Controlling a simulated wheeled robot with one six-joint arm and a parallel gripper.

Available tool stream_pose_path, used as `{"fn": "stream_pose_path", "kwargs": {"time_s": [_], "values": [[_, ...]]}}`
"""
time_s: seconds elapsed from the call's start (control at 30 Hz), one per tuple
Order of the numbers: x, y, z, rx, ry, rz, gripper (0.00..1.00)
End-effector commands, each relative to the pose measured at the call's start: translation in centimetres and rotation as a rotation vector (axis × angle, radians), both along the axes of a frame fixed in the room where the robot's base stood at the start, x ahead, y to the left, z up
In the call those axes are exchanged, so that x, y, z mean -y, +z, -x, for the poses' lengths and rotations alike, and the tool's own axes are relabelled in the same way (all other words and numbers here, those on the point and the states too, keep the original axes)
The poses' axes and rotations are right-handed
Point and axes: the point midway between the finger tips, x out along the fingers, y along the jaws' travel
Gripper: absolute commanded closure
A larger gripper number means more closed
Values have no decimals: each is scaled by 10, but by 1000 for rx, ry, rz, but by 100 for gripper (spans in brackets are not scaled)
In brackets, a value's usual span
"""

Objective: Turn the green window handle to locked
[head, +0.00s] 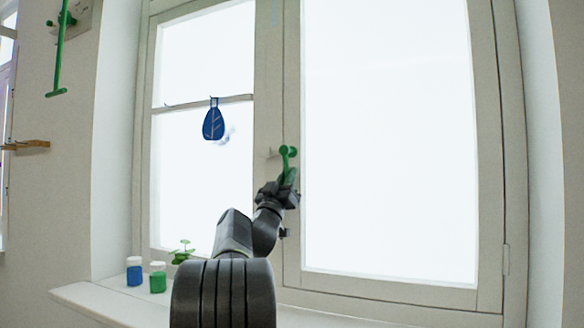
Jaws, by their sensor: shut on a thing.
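The green window handle (287,153) sits on the middle upright of the white window frame (291,60), between the two panes. Its rounded top shows above my gripper, and its grip hangs down, tilted slightly. My gripper (288,184) is shut on the lower part of the handle. The fingertips are small and partly hidden by my arm, which reaches up from the bottom of the view.
A green T-shaped rod (60,50) is on the left wall.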

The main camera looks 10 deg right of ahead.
Motion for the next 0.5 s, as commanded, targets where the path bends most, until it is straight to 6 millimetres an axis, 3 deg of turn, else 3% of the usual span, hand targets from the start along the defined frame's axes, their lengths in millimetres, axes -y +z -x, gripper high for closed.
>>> {"fn": "stream_pose_path", "kwargs": {"time_s": [0.5], "values": [[-8, -1, -5, 74, 2, -108, 100]]}}
